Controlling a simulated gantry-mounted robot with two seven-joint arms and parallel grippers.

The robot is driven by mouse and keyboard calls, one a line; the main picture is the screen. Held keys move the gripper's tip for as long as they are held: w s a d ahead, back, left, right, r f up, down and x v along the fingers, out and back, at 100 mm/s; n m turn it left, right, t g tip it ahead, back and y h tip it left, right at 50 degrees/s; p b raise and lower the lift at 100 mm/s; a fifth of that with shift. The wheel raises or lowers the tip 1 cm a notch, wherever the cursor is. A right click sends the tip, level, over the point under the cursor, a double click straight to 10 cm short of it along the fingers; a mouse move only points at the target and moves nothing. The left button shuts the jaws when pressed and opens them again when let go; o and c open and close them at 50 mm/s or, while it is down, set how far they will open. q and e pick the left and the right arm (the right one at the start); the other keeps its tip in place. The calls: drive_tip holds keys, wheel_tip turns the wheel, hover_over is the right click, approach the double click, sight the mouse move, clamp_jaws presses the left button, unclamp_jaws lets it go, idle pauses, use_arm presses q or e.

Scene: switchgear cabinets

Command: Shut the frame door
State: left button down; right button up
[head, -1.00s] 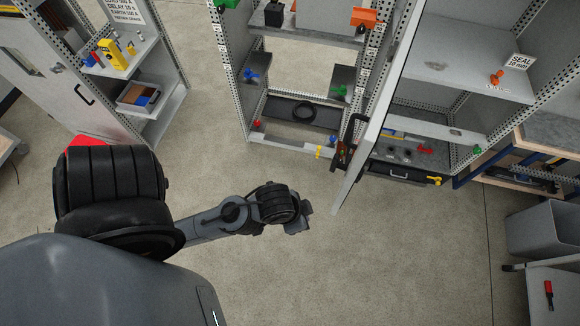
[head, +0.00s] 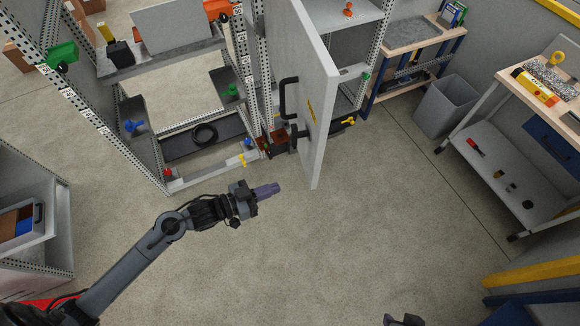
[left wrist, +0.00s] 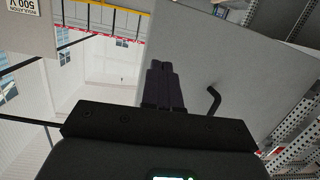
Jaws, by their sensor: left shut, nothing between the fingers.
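The frame door (head: 313,120) is a flat light-grey panel. It stands open, swung out from the perforated metal frame (head: 250,80), and shows a black pull handle (head: 287,98) on its left-hand face. My left gripper (head: 268,190) is shut and empty, left of the door's lower part and apart from it in the head view. In the left wrist view, the shut fingers (left wrist: 163,85) point toward the door panel (left wrist: 235,55), with its handle (left wrist: 213,102) to their right. Contact is not visible. A dark piece at the head view's bottom edge may be my right gripper (head: 405,320); its fingers cannot be made out.
A grey bin (head: 446,105) and a workbench (head: 520,165) stand at right. The floor (head: 330,250) in front of the door is clear.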

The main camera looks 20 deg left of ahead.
use_arm(q)
drive_tip(key=w+a+f+m+g+h+b, duration=0.1)
drive_tip(key=w+a+m+h+b, duration=0.1)
drive_tip(key=a+b, duration=0.15)
drive_tip(key=w+a+f+m+h+b, duration=0.1)
drive_tip(key=w+a+h+b, duration=0.1)
drive_tip(key=a, duration=0.3)
drive_tip(key=p, duration=0.2)
approach(304, 157)
drive_tip(key=x, duration=0.5)
drive_tip(key=shift+r, duration=0.25)
drive_tip(key=shift+x, duration=0.95)
use_arm(e)
drive_tip(key=shift+f, duration=2.65)
use_arm(q)
drive_tip(key=shift+f, duration=0.1)
use_arm(e)
drive_tip(key=shift+s, duration=0.1)
